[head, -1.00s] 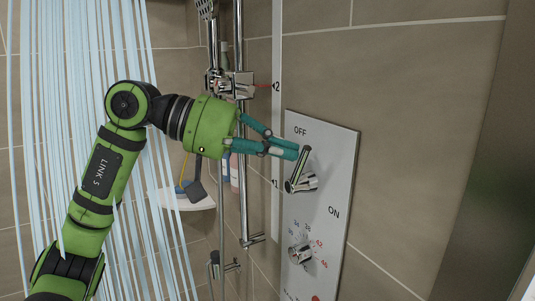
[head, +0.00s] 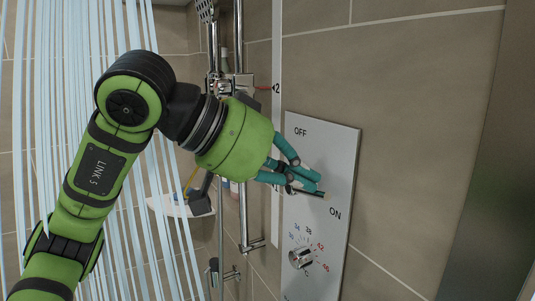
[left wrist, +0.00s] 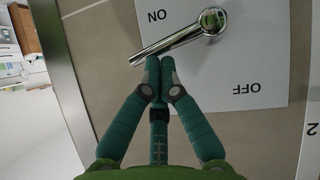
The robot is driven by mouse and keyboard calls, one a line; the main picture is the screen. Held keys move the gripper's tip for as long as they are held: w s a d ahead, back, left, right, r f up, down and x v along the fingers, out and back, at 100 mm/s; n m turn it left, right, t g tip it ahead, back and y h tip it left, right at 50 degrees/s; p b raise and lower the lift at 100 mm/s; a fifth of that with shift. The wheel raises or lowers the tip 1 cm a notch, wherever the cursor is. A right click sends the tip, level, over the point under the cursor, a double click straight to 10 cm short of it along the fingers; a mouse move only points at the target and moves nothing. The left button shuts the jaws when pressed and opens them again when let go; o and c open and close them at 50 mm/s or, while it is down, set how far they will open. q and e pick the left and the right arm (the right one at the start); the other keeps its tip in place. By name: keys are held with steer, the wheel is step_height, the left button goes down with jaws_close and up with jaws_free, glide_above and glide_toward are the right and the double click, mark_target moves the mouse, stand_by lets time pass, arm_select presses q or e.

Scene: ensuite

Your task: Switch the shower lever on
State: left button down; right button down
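The chrome shower lever (head: 325,196) is on a white wall panel (head: 328,150) marked OFF above and ON lower right. Its free end points right and slightly down, close to ON. In the left wrist view the lever (left wrist: 170,44) slants from its round hub toward the side of the ON mark. My left gripper (head: 317,182) lies over the lever in the head view and hides its hub. In the left wrist view its fingertips (left wrist: 160,64) are together, at the lever's OFF side, and seem to touch it. My right gripper is not in view.
A temperature knob (head: 301,257) with numbers sits below the lever on the panel. A chrome shower rail (head: 243,205) and a corner shelf (head: 168,206) with bottles are to the left. Water streams (head: 28,120) show at the left. The wall right of the panel is clear.

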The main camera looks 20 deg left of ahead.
arm_select(q)
steer(key=shift+s+d+f+b, duration=0.15)
steer(key=shift+d+f+b, duration=0.15)
steer(key=shift+f, duration=0.1)
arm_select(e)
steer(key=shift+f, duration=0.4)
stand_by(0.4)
